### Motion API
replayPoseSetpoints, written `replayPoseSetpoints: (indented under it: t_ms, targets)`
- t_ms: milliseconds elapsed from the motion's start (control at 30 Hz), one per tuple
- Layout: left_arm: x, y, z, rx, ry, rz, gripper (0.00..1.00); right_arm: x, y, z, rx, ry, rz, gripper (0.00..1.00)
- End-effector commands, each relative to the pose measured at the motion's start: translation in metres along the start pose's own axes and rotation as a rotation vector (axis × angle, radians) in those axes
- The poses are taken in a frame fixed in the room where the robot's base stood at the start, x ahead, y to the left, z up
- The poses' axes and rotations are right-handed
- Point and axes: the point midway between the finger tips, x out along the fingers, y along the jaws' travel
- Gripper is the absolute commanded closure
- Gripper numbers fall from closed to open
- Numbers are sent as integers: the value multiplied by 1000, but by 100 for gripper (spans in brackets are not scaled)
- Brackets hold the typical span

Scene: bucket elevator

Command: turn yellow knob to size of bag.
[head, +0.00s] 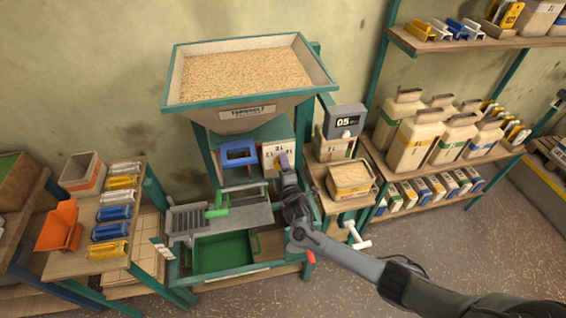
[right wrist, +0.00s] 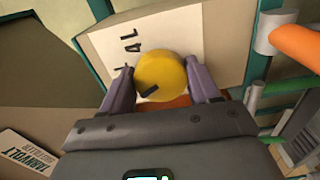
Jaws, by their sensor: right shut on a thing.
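In the right wrist view a round yellow knob (right wrist: 160,72) sits on a white dial panel (right wrist: 112,48) with black lettering that appears to read 4L. A short black mark shows near the knob's lower left edge. My right gripper (right wrist: 163,92) has a purple-grey finger on each side of the knob and is shut on it. In the head view the right gripper (head: 284,162) reaches the dial panel (head: 268,152) under the hopper and hides the knob. Cream bag-like containers (head: 413,140) stand on the right shelf. My left gripper is not in view.
The grain-filled hopper (head: 245,72) is above the panel, with a blue frame (head: 238,153) left of it. A green bin (head: 222,254) is below. A grey display (head: 345,120) reads 05. A bench with an orange scoop (head: 59,226) stands left.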

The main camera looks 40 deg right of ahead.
Motion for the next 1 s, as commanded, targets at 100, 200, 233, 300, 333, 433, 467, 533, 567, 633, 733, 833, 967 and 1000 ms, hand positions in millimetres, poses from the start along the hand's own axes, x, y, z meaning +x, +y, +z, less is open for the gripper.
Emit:
replayPoseSetpoints:
  t_ms: [100,200,233,300,333,433,467,533,567,633,733,833,967,1000]
  targets:
    - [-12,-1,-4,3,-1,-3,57,0,2,0,-113,0,-3,69]
    - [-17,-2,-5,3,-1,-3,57,0,3,0,-206,0,-3,69]
    - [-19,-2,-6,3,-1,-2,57,0,2,0,-232,0,-3,69]
    - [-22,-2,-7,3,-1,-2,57,0,3,0,-291,0,-3,69]
    - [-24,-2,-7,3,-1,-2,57,0,2,0,-315,-1,-3,69]
    - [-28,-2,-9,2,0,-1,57,0,2,0,-390,1,-4,69]
    - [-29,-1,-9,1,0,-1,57,0,2,0,-411,1,-4,69]
    - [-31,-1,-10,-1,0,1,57,0,2,0,-453,1,-3,69]
    - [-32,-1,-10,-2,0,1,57,0,2,0,-469,1,-3,69]
    - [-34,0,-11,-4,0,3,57,0,1,0,-504,1,-3,69]
    - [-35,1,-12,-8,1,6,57,0,2,0,-541,0,-2,69]
    - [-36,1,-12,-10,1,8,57,0,1,0,-567,0,-2,69]
    - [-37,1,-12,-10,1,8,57,0,1,0,-586,0,-3,69]
    - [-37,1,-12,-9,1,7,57,0,0,0,-589,0,-3,69]
